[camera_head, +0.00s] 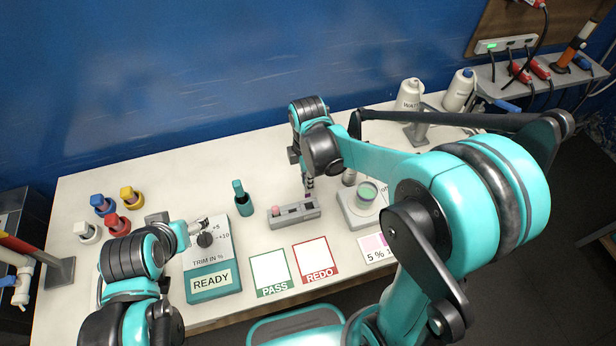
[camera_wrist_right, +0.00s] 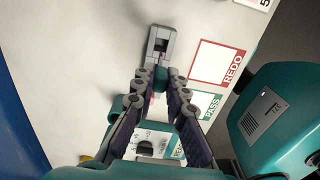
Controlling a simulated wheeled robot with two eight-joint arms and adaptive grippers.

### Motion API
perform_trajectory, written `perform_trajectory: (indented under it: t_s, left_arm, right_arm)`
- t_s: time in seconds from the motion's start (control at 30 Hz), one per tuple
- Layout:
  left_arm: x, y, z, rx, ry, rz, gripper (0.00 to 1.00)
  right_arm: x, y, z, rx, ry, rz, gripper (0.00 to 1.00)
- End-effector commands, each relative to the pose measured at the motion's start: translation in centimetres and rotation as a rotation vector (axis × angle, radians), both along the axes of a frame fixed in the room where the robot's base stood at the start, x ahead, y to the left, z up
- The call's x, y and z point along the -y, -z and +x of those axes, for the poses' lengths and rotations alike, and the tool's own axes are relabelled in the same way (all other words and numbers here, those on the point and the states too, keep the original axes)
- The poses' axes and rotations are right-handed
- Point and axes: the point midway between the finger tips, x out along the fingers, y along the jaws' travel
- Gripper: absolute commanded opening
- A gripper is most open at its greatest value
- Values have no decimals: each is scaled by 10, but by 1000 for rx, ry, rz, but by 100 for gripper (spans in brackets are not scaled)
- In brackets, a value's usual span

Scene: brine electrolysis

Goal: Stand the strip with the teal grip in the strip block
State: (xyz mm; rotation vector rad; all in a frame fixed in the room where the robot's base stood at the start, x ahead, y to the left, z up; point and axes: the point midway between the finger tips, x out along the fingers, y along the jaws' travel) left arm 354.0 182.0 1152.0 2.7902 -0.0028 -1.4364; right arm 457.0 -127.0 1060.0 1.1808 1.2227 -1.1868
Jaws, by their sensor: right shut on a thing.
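The strip block (camera_head: 293,213) is a grey block lying on the white table, with a pink piece at its left end. It also shows in the wrist view (camera_wrist_right: 163,32), ahead of my fingers, with a dark recess in its top. My right gripper (camera_head: 309,188) points down at the right part of the block; its fingers also show in the wrist view (camera_wrist_right: 162,85). It is shut on a thin strip, mostly hidden by the fingers; a small purple bit shows below them. I cannot tell whether the strip touches the block. My left gripper (camera_head: 203,224) is above the dial; its opening is unclear.
The READY trim box (camera_head: 212,265) is further left, near several coloured bottles. PASS (camera_head: 270,274) and REDO (camera_head: 316,259) cards lie in front. A cup on a grey stand (camera_head: 358,217) is close on the right.

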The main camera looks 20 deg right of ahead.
Motion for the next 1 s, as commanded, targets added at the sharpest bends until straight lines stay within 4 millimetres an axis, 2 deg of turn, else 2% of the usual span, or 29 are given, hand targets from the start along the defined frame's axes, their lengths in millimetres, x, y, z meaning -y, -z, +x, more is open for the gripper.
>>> perform_trajectory:
  t_s: [0.27, 1.0]
  left_arm:
    - [0, 11, 0, 0, 0, 0, 69]
    - [0, 61, 0, 0, 0, 0, 69]
  right_arm:
    - [0, 13, 0, 0, 0, 0, 0]
    - [0, 76, 0, 0, 0, 0, 0]
